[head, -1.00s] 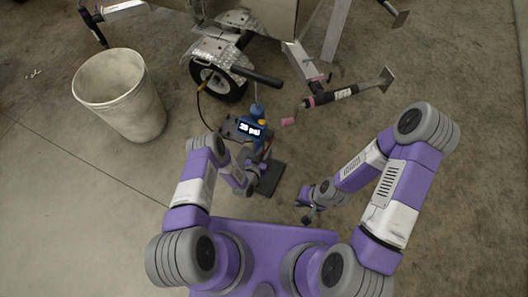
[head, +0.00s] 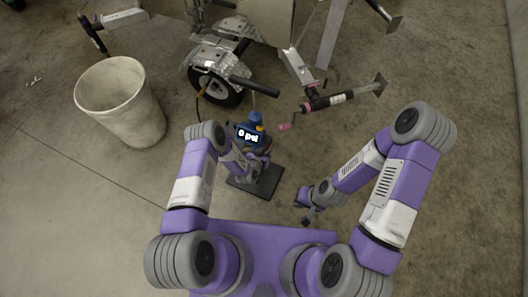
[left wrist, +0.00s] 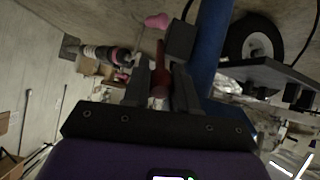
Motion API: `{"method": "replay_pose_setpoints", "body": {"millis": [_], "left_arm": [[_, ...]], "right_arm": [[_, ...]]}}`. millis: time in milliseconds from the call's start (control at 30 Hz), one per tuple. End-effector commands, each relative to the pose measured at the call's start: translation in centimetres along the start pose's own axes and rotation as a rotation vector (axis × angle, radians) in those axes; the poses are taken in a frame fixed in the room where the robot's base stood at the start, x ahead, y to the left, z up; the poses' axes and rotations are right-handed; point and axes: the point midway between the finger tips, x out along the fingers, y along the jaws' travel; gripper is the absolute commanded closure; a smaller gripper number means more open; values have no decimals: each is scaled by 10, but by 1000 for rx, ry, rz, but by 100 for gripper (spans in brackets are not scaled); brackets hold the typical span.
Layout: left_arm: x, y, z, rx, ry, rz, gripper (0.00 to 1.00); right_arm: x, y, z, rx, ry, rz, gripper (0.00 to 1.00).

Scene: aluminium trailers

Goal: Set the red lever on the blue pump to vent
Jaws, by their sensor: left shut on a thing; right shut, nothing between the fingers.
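The blue pump (head: 256,121) stands on a dark base plate (head: 268,184) in the middle of the head view, and its display (head: 248,135) reads 0 psi. The pump's blue barrel (left wrist: 208,45) runs just right of my left gripper in the left wrist view. My left gripper (left wrist: 160,74) is shut on the red lever (left wrist: 160,86), which lies between its fingers. In the head view my left gripper (head: 259,160) is close against the pump, and the lever cannot be made out there. My right gripper (head: 307,219) is shut and empty, low and right of the base plate.
A trailer wheel (head: 216,87) with a metal fender stands behind the pump. A black bar (head: 254,85) sticks out above the pump. A white bucket (head: 121,103) stands left. Floor around my right gripper is clear.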

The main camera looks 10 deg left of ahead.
Motion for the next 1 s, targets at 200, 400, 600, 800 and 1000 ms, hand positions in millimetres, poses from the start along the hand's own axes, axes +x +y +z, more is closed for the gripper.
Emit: {"method": "replay_pose_setpoints", "body": {"millis": [200, 400, 600, 800, 1000], "left_arm": [[0, 0, 2, 0, -3, 0, 56], [0, 0, 1, 0, -1, 0, 47], [-4, 0, 0, 0, -1, 0, 47], [-31, 0, -2, -1, -2, 0, 47], [-62, 0, 0, 0, -4, 0, 47]], "right_arm": [[0, 0, 0, 0, 0, 0, 100], [0, 0, 0, 0, 0, 0, 100], [-2, -1, 0, 0, 0, 0, 100], [-13, -5, 0, 0, 0, 0, 100], [-22, -8, 1, 0, 0, 0, 100]]}}
